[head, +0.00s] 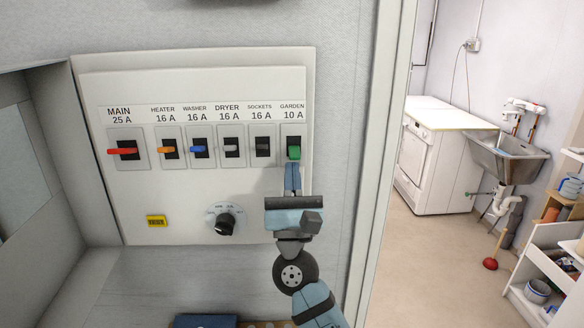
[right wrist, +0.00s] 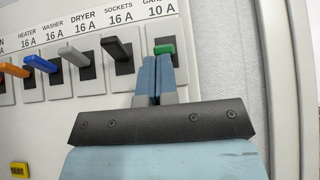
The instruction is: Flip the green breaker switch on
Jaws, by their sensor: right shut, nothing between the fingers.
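The green breaker switch (head: 294,153) is at the right end of the row on the white panel, under the label GARDEN 10 A. Dark slot shows above its green lever in the head view. It also shows in the right wrist view (right wrist: 164,49), just beyond my fingertips. My right gripper (head: 292,168) is shut and empty, with its blue fingers pointing up at the panel just below the green lever. In the right wrist view the fingertips (right wrist: 157,62) overlap the lower part of this switch. Whether they touch the lever I cannot tell. My left gripper is not in view.
The black sockets switch (head: 262,148) and grey dryer switch (head: 231,148) stick out just left of the green one.

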